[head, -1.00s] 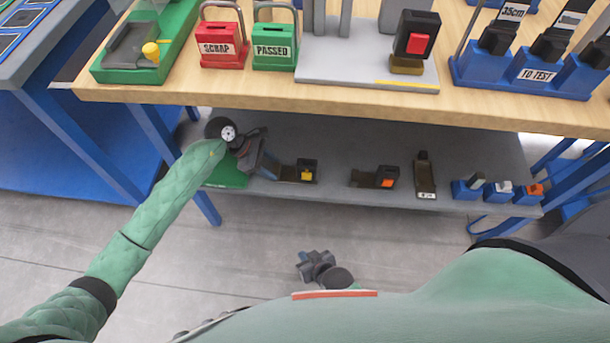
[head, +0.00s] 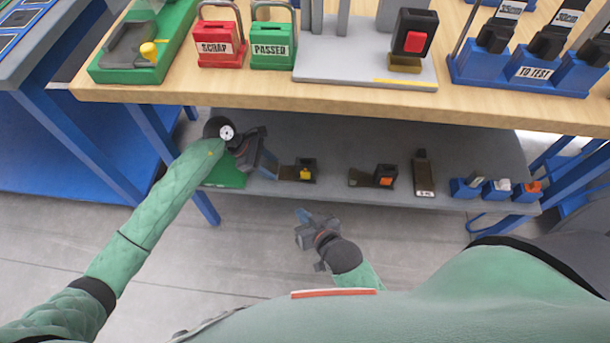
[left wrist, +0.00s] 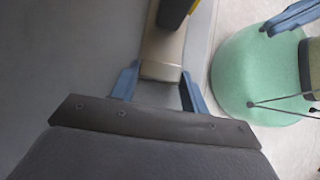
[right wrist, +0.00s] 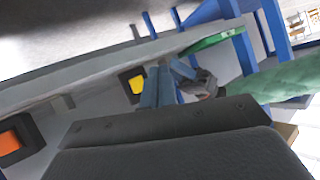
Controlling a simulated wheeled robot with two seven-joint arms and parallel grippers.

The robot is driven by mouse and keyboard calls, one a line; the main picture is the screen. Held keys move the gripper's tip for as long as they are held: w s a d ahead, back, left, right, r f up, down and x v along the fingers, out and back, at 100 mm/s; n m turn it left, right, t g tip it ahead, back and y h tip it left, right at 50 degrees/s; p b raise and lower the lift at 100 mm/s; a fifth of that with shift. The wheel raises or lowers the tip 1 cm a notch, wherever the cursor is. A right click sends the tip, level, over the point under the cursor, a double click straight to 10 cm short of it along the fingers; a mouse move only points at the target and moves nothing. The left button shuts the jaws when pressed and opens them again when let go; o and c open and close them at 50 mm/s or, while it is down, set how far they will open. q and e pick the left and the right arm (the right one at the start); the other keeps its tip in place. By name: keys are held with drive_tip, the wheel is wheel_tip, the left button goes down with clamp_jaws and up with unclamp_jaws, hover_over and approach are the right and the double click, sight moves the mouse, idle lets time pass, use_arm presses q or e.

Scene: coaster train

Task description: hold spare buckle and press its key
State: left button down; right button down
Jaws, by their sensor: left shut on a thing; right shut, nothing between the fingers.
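A black buckle (head: 306,166) with a yellow key (head: 306,175) stands on a flat metal tongue on the grey lower shelf. My left gripper (head: 270,168) is shut on the left end of that tongue. In the left wrist view the tongue (left wrist: 162,55) sits between the blue fingers (left wrist: 157,88), and the black buckle shows at the top edge. My right gripper (head: 303,212) is shut and empty, in front of the shelf and below the buckle. In the right wrist view the yellow key (right wrist: 137,85) faces me, just left of the shut fingers (right wrist: 158,80).
A second buckle with an orange key (head: 385,181) stands to the right on the lower shelf (head: 460,145). A dark strap piece (head: 423,175) and small blue holders (head: 497,189) lie further right. The wooden tabletop (head: 250,97) overhangs the shelf. The floor in front is clear.

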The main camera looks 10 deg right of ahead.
approach(301, 178)
drive_tip(key=shift+s+a+f+x, duration=0.1)
drive_tip(key=shift+a+x, duration=0.05)
drive_tip(key=shift+x, duration=0.7)
drive_tip(key=shift+s+a+f+x, duration=0.1)
drive_tip(key=shift+a+x, duration=0.05)
drive_tip(key=shift+x, duration=0.7)
drive_tip(key=shift+s+a+x, duration=0.1)
drive_tip(key=shift+a+x, duration=0.05)
drive_tip(key=shift+x, duration=0.7)
drive_tip(key=shift+w+d, duration=0.3)
drive_tip(key=shift+w, duration=0.6)
idle(1.0)
drive_tip(key=shift+s, duration=0.1)
drive_tip(key=shift+s+a, duration=0.3)
drive_tip(key=shift+s, duration=0.45)
drive_tip(key=shift+s+a, duration=0.25)
drive_tip(key=shift+s, duration=0.55)
drive_tip(key=shift+s+a, duration=0.25)
drive_tip(key=shift+s, duration=0.55)
drive_tip(key=shift+s+a, duration=0.25)
drive_tip(key=shift+s, duration=0.55)
use_arm(q)
drive_tip(key=c, duration=0.6)
unclamp_jaws()
drive_tip(key=shift+c, duration=0.2)
